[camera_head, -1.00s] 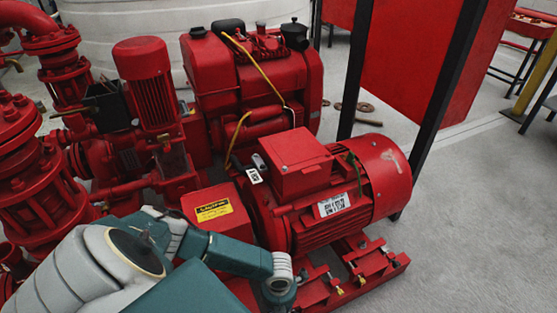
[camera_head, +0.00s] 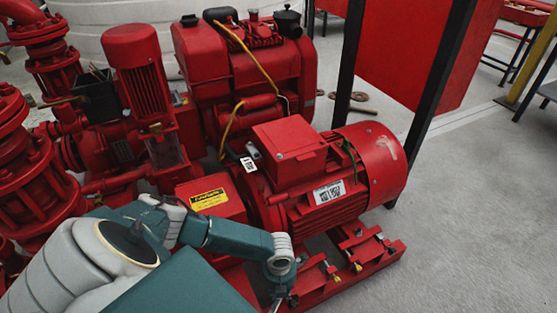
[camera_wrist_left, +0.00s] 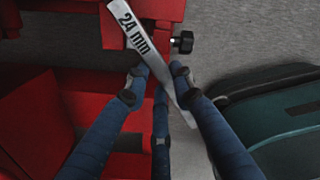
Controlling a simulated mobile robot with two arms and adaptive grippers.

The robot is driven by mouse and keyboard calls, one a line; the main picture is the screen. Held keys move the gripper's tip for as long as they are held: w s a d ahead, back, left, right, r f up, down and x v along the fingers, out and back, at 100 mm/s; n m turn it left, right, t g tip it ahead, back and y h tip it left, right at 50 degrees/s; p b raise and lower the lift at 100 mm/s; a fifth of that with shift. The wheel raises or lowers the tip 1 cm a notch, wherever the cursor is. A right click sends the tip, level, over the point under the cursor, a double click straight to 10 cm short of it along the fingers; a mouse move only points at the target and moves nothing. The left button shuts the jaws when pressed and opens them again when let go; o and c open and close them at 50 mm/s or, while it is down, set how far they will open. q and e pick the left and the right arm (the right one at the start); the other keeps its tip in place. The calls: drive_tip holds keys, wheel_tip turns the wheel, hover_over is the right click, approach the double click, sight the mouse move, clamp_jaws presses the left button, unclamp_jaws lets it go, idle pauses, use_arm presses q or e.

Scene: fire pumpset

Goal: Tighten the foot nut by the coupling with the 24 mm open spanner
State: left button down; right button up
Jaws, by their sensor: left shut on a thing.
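The spanner (camera_wrist_left: 134,38), a flat grey bar marked "24 mm", runs diagonally through the left wrist view. My left gripper (camera_wrist_left: 160,80) is shut on it with its blue fingers. In the head view my left wrist hangs low beside the motor (camera_head: 330,190), near the coupling guard (camera_head: 212,198) with the yellow label. Its fingers are barely visible. My right gripper is not in view.
A red base rail (camera_head: 375,262) carries the motor feet and several brass-coloured fasteners. Red pumps and pipes crowd the left, and an engine (camera_head: 245,65) stands behind. A black frame post (camera_head: 440,70) rises behind the motor. The grey floor (camera_head: 480,220) at right is clear.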

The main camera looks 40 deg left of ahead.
use_arm(q)
drive_tip(key=shift+w+a+b, duration=0.15)
drive_tip(key=shift+w+b, duration=0.2)
drive_tip(key=shift+w, duration=0.35)
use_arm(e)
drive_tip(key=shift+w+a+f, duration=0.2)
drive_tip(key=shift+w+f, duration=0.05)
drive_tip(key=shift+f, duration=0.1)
use_arm(q)
drive_tip(key=shift+a, duration=0.1)
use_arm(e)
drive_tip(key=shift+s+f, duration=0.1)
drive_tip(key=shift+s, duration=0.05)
use_arm(q)
drive_tip(key=shift+a+m+b, duration=1.1)
drive_tip(key=shift+a+m, duration=1.1)
drive_tip(key=shift+a, duration=0.35)
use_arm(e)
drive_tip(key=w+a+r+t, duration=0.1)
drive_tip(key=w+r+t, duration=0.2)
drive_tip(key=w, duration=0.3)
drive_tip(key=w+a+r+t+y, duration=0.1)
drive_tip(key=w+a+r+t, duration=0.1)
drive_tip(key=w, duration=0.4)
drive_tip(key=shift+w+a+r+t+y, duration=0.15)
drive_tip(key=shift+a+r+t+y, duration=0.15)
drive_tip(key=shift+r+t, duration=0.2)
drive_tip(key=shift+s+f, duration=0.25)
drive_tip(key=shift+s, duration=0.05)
